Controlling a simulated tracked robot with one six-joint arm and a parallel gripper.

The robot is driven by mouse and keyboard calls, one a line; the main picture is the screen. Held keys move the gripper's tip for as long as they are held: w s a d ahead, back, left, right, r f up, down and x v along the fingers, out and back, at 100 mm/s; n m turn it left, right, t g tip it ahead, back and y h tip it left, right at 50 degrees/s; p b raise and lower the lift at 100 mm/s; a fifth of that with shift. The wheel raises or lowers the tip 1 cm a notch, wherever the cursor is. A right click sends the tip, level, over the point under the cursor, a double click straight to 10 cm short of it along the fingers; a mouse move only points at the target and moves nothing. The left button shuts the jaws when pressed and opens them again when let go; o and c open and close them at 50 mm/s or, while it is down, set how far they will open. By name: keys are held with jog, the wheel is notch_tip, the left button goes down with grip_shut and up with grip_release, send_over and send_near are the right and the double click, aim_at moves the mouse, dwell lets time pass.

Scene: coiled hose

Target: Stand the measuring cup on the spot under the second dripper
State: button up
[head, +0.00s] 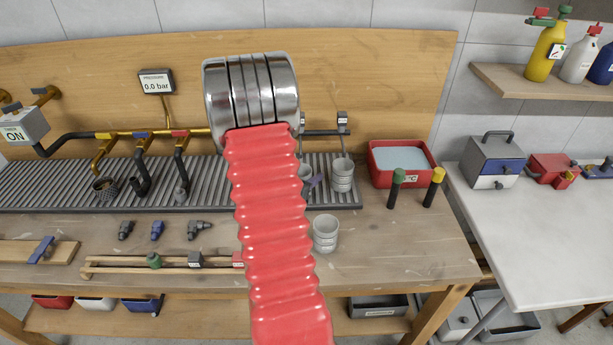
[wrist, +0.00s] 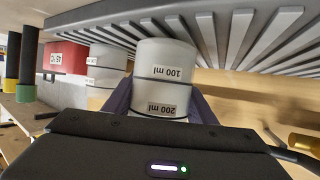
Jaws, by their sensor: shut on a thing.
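My gripper (wrist: 155,106) has purple fingers closed around a pale measuring cup (wrist: 162,72) marked 100 ml and 200 ml. In the head view my red ribbed arm covers most of the gripper; a purple finger and part of a pale cup (head: 305,172) show at its right edge, over the slatted grate (head: 60,180). Whether the held cup touches the grate cannot be told. Another cup (head: 342,172) stands on the grate under the right-hand dripper (head: 342,122). A third cup (head: 325,236) stands on the bench in front. The other dripper is mostly hidden behind my arm.
A red water tub (head: 402,178) and two dark posts with green (head: 395,186) and yellow (head: 433,186) tops stand to the right. Yellow spouts (head: 105,150) and fittings (head: 158,230) are on the left. Bench between the front cup and the posts is clear.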

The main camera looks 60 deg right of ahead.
jog(key=shift+w+d+f, duration=0.1)
jog(key=shift+w+d, duration=0.35)
jog(key=shift+d, duration=0.35)
jog(key=shift+w+d+f, duration=0.1)
jog(key=shift+w+d, duration=0.3)
jog(key=shift+d, duration=0.4)
jog(key=shift+f, duration=0.15)
jog(key=o, duration=1.1)
jog(key=shift+a, duration=0.1)
jog(key=shift+v, duration=2.9)
